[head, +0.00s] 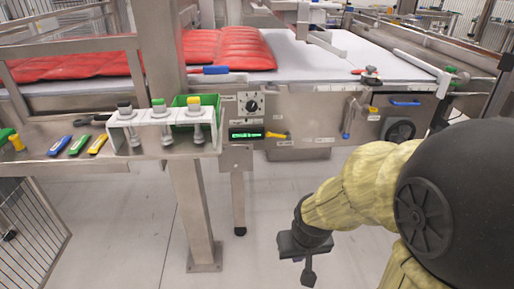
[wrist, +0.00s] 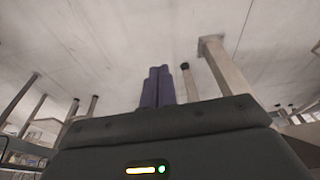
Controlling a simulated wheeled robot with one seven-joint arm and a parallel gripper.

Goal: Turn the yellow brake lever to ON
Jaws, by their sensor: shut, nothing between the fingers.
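A small yellow lever (head: 277,135) sticks out sideways from the front panel of the steel machine, just right of a green-lit display. A smaller yellow part (head: 373,109) shows further right on the same panel. I cannot read the labels, so the ON mark and which yellow part is the brake lever are unclear. My gripper (head: 308,278) hangs low over the floor, in front of and below the panel, touching nothing. In the wrist view its fingers (wrist: 158,88) are together and empty, with floor and table legs beyond.
A black knob (head: 252,105) sits above the display (head: 246,135). A shelf at left holds a white rack (head: 155,117) and colored tools. A steel post (head: 190,200) stands left; the floor between is clear.

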